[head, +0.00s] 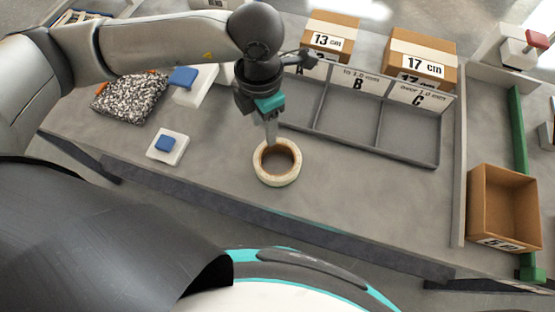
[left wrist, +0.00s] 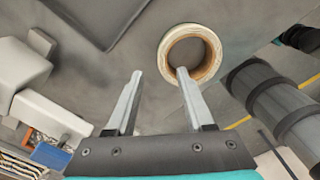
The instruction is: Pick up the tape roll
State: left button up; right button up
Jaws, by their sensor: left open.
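The tape roll (head: 277,174) is a cream ring with a brown inner core, lying flat on the grey table in the head view. It also shows in the left wrist view (left wrist: 212,50), at the upper middle. My left gripper (head: 271,140) is above the table at the roll's far rim, pointing down. In the left wrist view, its two fingers (left wrist: 157,90) are apart with nothing between them. The right finger's tip overlaps the roll's lower-left rim and opening in that view. I cannot tell whether it touches the roll. My right gripper is not in view.
A grey divided tray (head: 437,150) with labels B and C stands right of the roll. Cardboard boxes (head: 345,28) are behind it. A small white block with a blue top (head: 168,146) and a speckled bag (head: 130,97) lie left. Bare table surrounds the roll's near side.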

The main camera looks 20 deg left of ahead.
pick_arm(q)
jog(key=f, duration=0.4)
jog(key=f+b, duration=0.1)
jog(key=f, duration=0.1)
jog(key=shift+d+f, duration=0.25)
jog(key=shift+f, duration=0.05)
grip_shut()
dwell(0.5)
